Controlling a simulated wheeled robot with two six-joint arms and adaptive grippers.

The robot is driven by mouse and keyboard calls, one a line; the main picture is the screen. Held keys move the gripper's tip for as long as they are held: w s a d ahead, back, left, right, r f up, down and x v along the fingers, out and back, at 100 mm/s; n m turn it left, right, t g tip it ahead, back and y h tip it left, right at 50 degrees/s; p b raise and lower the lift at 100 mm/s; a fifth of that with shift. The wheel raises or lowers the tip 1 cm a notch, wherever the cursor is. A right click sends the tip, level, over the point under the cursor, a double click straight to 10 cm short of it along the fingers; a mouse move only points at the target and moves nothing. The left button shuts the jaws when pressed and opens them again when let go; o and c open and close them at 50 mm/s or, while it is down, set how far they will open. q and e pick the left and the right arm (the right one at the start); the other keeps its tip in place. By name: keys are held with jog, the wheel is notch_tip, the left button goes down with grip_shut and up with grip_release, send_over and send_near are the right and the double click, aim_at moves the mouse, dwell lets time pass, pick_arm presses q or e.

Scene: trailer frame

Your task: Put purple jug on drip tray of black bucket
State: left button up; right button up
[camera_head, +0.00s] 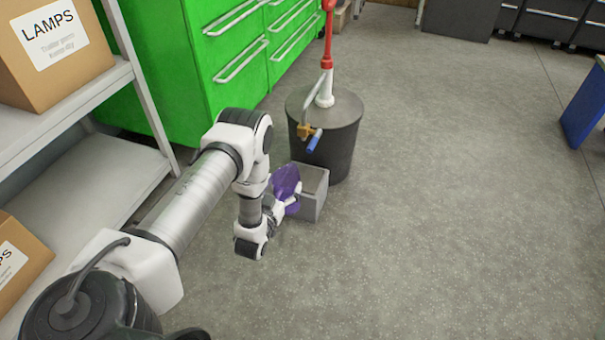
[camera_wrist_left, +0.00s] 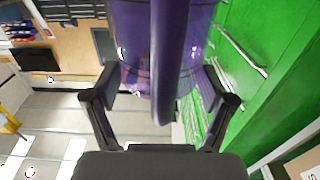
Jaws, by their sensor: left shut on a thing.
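The purple jug (camera_head: 286,182) is in the grip of my left gripper (camera_head: 279,204), just in front of the black bucket (camera_head: 342,145). In the left wrist view the jug (camera_wrist_left: 165,50) fills the upper middle, and the fingers of my left gripper (camera_wrist_left: 160,95) are on either side of its handle. The grey box-shaped drip tray (camera_head: 312,203) stands on the floor against the front of the bucket. The jug overlaps the tray's left side in the head view; I cannot tell whether it touches the tray. My right gripper is not in view.
A red pump (camera_head: 328,45) with a brass tap (camera_head: 305,131) and blue lever rises from the bucket above the tray. Green drawer cabinets (camera_head: 235,60) stand behind left. A grey shelf (camera_head: 105,165) with cardboard boxes (camera_head: 55,50) is at left. The floor at right is clear.

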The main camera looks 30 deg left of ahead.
pick_arm(q)
jog(key=f+b+x, duration=0.1)
jog(key=b+x, duration=0.6)
jog(key=x, duration=0.8)
jog(key=shift+f, duration=0.2)
jog(key=shift+d, duration=0.1)
jog(key=shift+f, duration=0.15)
jog(key=o, duration=1.4)
